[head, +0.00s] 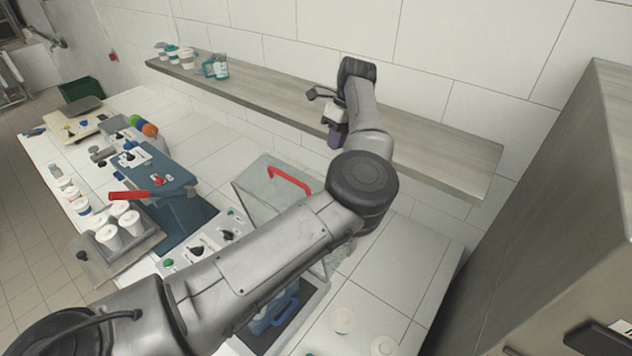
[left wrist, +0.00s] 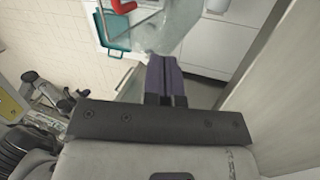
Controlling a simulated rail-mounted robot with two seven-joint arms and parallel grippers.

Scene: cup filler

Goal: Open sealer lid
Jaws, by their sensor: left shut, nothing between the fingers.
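A sealer lid (head: 262,180), greyish and see-through with a red handle (head: 290,179), shows in the middle of the head view. My left arm crosses in front of it and hides much of the machine, so I cannot tell how the lid joins its base. My left gripper (head: 335,138) has purple fingers and hangs beyond the lid, near the wall shelf. In the left wrist view its fingers (left wrist: 164,65) are together and empty. The clear lid (left wrist: 178,35) and part of the red handle (left wrist: 122,5) show past the fingertips; contact is unclear. My right gripper is not in view.
A wooden wall shelf (head: 240,95) runs close behind my left gripper. A blue machine with a red lever (head: 130,195) and several white cups (head: 108,236) stand at the left. A tall grey cabinet (head: 560,200) stands at the right. The tiled counter (head: 400,270) between is mostly clear.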

